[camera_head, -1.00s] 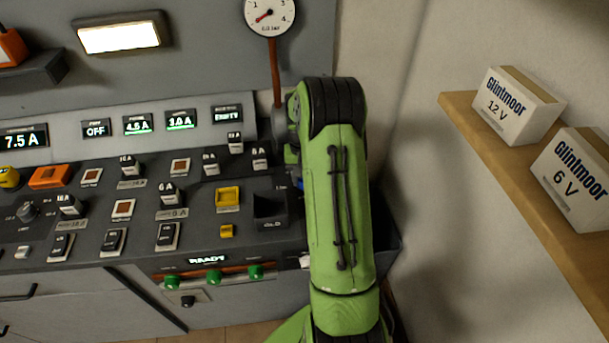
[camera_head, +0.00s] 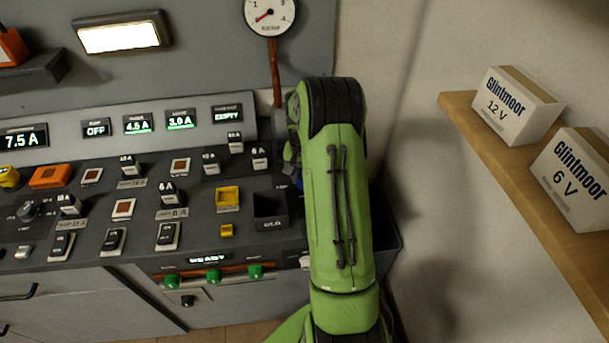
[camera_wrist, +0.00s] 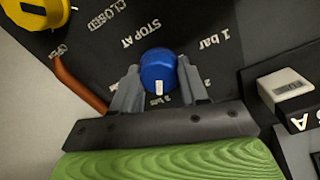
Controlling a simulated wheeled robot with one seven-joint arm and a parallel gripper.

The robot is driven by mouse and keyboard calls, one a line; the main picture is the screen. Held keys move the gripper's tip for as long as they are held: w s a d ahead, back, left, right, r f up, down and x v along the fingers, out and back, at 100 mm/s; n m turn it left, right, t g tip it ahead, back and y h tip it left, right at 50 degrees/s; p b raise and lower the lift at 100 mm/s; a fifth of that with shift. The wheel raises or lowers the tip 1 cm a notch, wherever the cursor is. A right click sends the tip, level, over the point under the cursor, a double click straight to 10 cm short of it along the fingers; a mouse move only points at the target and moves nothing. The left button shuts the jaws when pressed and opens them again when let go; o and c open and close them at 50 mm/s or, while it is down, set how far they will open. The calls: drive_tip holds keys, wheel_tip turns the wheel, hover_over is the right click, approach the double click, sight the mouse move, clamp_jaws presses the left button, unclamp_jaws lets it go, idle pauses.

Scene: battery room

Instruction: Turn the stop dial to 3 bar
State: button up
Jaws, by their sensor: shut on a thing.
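The stop dial (camera_wrist: 159,64) is a round blue knob in the wrist view, on a dark panel lettered "STOP AT". A white mark on its face points down toward my gripper. "1 bar" is printed to its upper right. Smaller labels lie near the right finger and just below the knob; the fingers partly cover them and I cannot read them surely. My gripper (camera_wrist: 159,76) has one grey finger on each side of the knob and is shut on it. In the head view my green arm hides the dial's face; only a little blue shows at its left edge.
A round pressure gauge (camera_head: 270,14) is above, its needle at the low left. A yellow knob (camera_wrist: 36,12) and an orange-brown pipe (camera_wrist: 80,86) are near the dial. A white-capped switch (camera_wrist: 286,90) stands to the right. A wooden shelf (camera_head: 470,112) with boxes is at right.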

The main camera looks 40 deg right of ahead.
drive_tip(key=o, duration=1.1)
drive_tip(key=shift+c, duration=0.2)
wheel_tip(320, 180, up, 16)
drive_tip(key=p, duration=0.3)
drive_tip(key=shift+w, duration=0.2)
drive_tip(key=shift+a+f, duration=0.1)
drive_tip(key=s+a+r+n+t, duration=0.1)
drive_tip(key=s+a+r+n, duration=0.1)
drive_tip(key=s+a+r, duration=0.3)
drive_tip(key=a+r+n+t+h, duration=0.1)
drive_tip(key=a+r+n, duration=0.1)
drive_tip(key=a, duration=0.4)
drive_tip(key=s+a+r+n+t, duration=0.1)
drive_tip(key=s+a+r, duration=0.25)
drive_tip(key=a, duration=0.25)
drive_tip(key=s+a+f+n+t+y, duration=0.1)
drive_tip(key=s+a+n+t, duration=0.2)
drive_tip(key=s+a+n, duration=0.2)
drive_tip(key=s+a, duration=0.3)
drive_tip(key=s, duration=0.4)
drive_tip(key=shift+a+f+n, duration=0.3)
drive_tip(key=shift+a+f, duration=0.05)
